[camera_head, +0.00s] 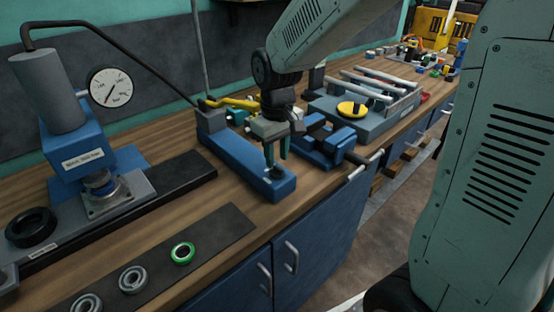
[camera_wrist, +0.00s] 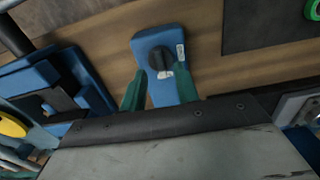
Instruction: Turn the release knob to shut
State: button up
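The release knob (camera_head: 277,172) is a small dark knob on the near end of a long blue pump body (camera_head: 240,155) on the bench. My gripper (camera_head: 277,158) points down over this end. Its two green fingers (camera_wrist: 160,75) are apart, one on each side of the knob in the wrist view. A gap shows between the fingers and the knob, and I see no contact. Whether the fingertips reach down to the knob's height is unclear.
A blue press with a pressure gauge (camera_head: 110,87) stands left. A dark mat (camera_head: 215,232) with several rings lies in front. A blue vise (camera_head: 325,145) and a grey tray with a yellow disc (camera_head: 351,110) are close on the right. A thin hose runs behind.

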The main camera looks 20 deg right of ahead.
aim_at(277, 166)
notch_tip(277, 166, up, 6)
jog(key=shift+f, duration=0.15)
dwell(0.5)
